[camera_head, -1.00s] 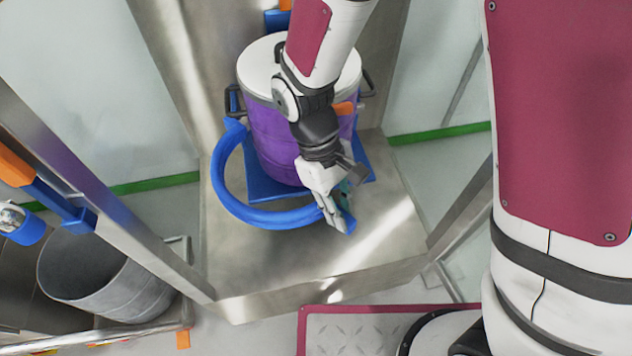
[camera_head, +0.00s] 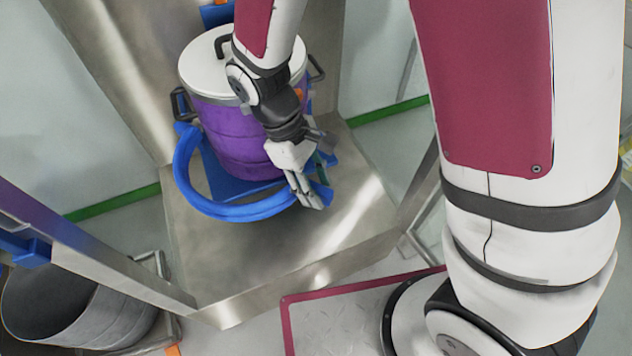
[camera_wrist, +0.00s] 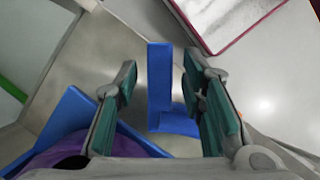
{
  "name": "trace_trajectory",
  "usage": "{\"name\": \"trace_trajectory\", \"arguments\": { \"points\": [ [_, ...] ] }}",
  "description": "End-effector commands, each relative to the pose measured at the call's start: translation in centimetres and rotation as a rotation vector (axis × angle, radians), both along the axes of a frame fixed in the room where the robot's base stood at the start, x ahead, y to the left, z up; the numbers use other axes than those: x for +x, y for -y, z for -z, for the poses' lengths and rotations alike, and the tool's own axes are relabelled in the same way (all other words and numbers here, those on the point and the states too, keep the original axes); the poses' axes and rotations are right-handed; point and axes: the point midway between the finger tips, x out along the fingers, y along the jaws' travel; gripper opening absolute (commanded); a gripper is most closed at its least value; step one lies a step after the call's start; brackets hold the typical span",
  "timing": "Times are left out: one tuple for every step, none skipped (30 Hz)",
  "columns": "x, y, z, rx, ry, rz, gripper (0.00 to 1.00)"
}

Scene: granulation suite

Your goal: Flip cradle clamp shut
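The blue curved clamp arm (camera_head: 232,211) runs from the left of the purple drum (camera_head: 225,140) around its front, with a gap between arm and drum at the front left. Its right end is by my gripper (camera_head: 312,192) and partly hidden by the fingers. In the wrist view, a blue L-shaped end piece (camera_wrist: 159,85) lies between the green-padded fingers of my gripper (camera_wrist: 160,70), with gaps on both sides. The fingers are apart and do not visibly touch it. The drum sits on a blue cradle base (camera_head: 225,187); its right side is partly hidden by my arm.
The drum has a white lid (camera_head: 205,58) and black side handles. A metal platform (camera_head: 260,265) lies below it, bare at the front. A metal post (camera_head: 110,260) and grey bin (camera_head: 65,305) stand at the left. A red-edged plate (camera_head: 340,320) lies in front.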

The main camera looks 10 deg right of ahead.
Motion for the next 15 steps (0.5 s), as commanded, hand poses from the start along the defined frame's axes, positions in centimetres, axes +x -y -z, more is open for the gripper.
{"name": "trace_trajectory", "arguments": {
  "points": [
    [0.0,0.0,0.0,0.0,0.0,0.0,0.37],
    [0.0,0.0,0.0,0.0,0.0,0.0,0.37],
    [0.0,0.0,0.0,0.0,0.0,0.0,0.37],
    [0.0,0.0,0.0,0.0,0.0,0.0,0.37],
    [0.0,0.0,-0.1,0.0,0.0,0.0,0.37],
    [0.1,-0.1,-0.3,0.0,0.0,0.0,0.37],
    [0.1,-0.2,-0.5,0.001,0.001,0.0,0.37],
    [0.2,-0.2,-0.7,0.001,0.001,0.0,0.37],
    [0.4,-0.4,-1.2,0.002,0.003,0.0,0.37],
    [0.5,-0.6,-1.6,0.002,0.003,0.001,0.37],
    [0.6,-0.7,-2.1,0.002,0.004,0.001,0.37],
    [0.8,-0.9,-2.8,0.002,0.004,0.001,0.37],
    [0.9,-1.1,-3.3,0.004,0.005,0.001,0.37],
    [1.1,-1.3,-3.9,0.003,0.004,0.001,0.37],
    [1.3,-1.6,-4.7,0.003,0.004,0.001,0.37]
  ]
}}
